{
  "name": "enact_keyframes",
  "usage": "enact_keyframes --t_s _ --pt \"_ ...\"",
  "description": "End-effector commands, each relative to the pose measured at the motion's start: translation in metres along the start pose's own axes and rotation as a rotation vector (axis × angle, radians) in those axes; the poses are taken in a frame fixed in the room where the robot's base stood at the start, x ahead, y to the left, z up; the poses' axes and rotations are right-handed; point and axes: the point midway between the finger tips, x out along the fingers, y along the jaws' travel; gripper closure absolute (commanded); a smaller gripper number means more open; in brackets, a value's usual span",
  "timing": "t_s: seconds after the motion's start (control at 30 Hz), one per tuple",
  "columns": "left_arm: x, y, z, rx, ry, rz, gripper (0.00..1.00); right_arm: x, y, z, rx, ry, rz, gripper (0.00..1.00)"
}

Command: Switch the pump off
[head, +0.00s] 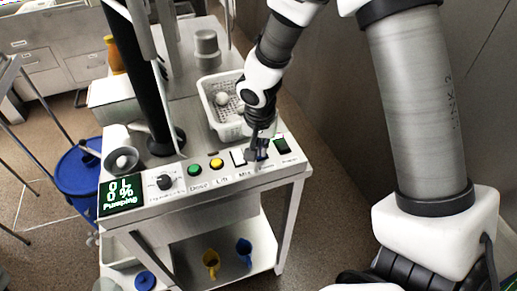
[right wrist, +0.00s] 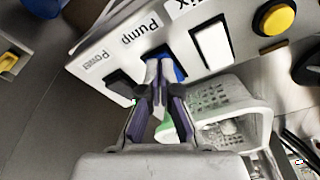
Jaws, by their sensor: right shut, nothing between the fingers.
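The pump switch (right wrist: 180,73) is a blue rocker on the sloped panel, labelled "Pump" in the right wrist view. My right gripper (right wrist: 162,72) is shut and empty, its fingertips right at the blue rocker and partly covering it. I cannot tell whether they touch it or which way the rocker is tilted. In the head view, my right gripper (head: 258,152) comes down from above onto the right part of the panel. The display (head: 122,194) at the panel's left end reads "Pumping" with 0 L and 0 %. My left gripper is not in view.
The white Mix switch (right wrist: 213,45) and the dark Power switch (right wrist: 120,82) flank the pump switch. A yellow button (head: 216,163), green button (head: 194,170) and knob (head: 165,182) sit further left. A white perforated basket (head: 212,109) stands close behind the panel.

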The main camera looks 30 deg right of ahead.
Motion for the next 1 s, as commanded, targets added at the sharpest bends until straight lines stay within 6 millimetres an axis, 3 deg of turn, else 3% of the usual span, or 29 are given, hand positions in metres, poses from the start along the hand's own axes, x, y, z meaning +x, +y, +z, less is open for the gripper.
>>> enact_keyframes --t_s 0.2,0.83,1.0 --pt "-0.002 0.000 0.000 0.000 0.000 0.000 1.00 -0.003 0.000 -0.001 0.000 0.000 0.000 1.00" --pt "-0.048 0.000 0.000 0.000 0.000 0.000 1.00 -0.063 0.000 -0.010 0.000 0.001 -0.001 1.00" --pt "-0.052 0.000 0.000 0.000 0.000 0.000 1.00 -0.070 0.000 -0.011 0.000 0.000 0.000 1.00"
